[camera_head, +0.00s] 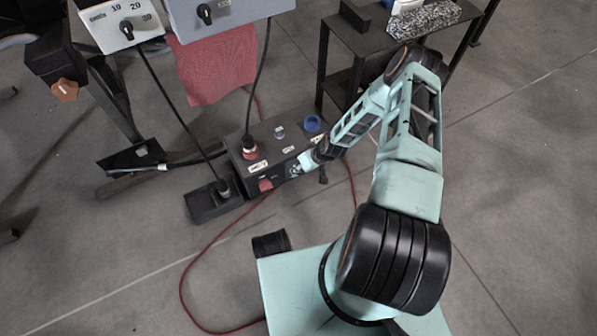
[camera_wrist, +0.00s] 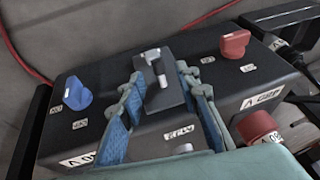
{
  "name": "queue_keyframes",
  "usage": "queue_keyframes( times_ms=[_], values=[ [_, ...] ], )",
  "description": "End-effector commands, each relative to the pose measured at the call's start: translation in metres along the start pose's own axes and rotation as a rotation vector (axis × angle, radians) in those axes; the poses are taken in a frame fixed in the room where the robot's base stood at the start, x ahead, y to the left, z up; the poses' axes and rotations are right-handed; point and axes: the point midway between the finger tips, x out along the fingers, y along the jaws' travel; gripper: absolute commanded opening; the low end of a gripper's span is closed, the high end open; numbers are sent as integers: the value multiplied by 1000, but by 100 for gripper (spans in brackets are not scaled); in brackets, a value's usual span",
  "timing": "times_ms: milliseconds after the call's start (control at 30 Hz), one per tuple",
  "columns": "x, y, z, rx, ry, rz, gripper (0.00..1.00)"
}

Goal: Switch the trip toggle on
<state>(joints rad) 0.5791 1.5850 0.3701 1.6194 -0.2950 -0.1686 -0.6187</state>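The toggle (camera_wrist: 160,75) is a small pale metal lever on a raised dark plate on the black control box (camera_wrist: 105,75). In the wrist view my gripper (camera_wrist: 163,95) is open, with one blue-padded finger on each side of the plate. I cannot tell whether the fingers touch it. In the head view my gripper (camera_head: 309,161) is at the front right of the box (camera_head: 231,152), and it largely covers the toggle there. The label (camera_wrist: 178,132) below the toggle is too blurred to read surely.
In the wrist view a blue knob (camera_wrist: 77,94) is at left, a red knob (camera_wrist: 235,43) at upper right and another red knob (camera_wrist: 258,128) at lower right. A black stand (camera_head: 347,50) is behind the box. A red cable (camera_head: 204,252) lies on the floor.

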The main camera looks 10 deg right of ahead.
Motion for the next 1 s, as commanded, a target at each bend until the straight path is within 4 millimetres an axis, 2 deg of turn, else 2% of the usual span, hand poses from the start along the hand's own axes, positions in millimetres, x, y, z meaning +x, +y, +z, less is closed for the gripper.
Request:
queue_keyframes(
  times_ms=[33,200,500,800,1000],
  values=[
    [10,1,1,0,1,0,30],
    [21,1,0,-1,0,1,30],
    [22,0,0,-1,0,1,30],
    [22,0,0,-1,0,1,0],
    [22,0,0,-1,-3,1,0]
  ],
)
